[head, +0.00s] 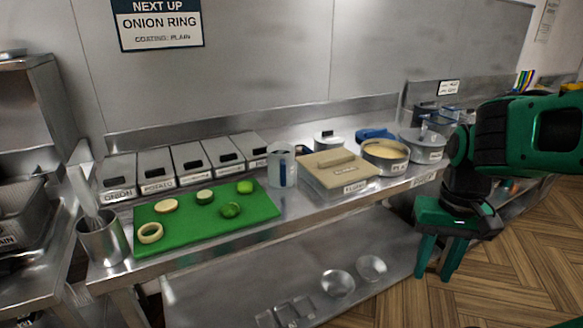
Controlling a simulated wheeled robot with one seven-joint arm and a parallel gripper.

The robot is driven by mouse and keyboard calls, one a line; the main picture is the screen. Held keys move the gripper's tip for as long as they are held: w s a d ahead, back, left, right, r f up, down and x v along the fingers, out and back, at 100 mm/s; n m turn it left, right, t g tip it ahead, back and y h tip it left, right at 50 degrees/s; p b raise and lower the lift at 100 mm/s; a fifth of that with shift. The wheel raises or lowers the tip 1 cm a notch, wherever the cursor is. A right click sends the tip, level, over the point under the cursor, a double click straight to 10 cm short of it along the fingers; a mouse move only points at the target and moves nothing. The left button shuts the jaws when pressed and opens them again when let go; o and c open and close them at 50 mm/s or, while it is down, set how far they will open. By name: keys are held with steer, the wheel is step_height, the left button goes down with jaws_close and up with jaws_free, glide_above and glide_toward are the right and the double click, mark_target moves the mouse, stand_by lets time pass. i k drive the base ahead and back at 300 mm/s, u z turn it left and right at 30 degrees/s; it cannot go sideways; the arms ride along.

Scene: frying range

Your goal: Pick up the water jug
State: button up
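A pale grey cylindrical vessel with a blue upright stripe (282,166) stands upright on the steel counter, between the green board and a tan-lidded box. It looks like the water jug, though I cannot read any label on it. No handle can be made out. My gripper (434,277) is green and points down at the right, in front of the counter's edge over the floor. Its two fingers are apart with nothing between them. It is well to the right of the jug and not touching anything.
The green board (180,235) holds several onion and vegetable pieces. Lidded bins (157,171) stand behind it. The tan-lidded box (338,173) is close on the jug's right. A pan of pale batter (386,154) and other pots stand farther right. A utensil pot (103,238) is at left.

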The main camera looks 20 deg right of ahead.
mark_target(281, 168)
steer(key=k, duration=0.5)
steer(key=z, duration=0.5)
steer(key=i, duration=1.35)
steer(key=u, duration=0.25)
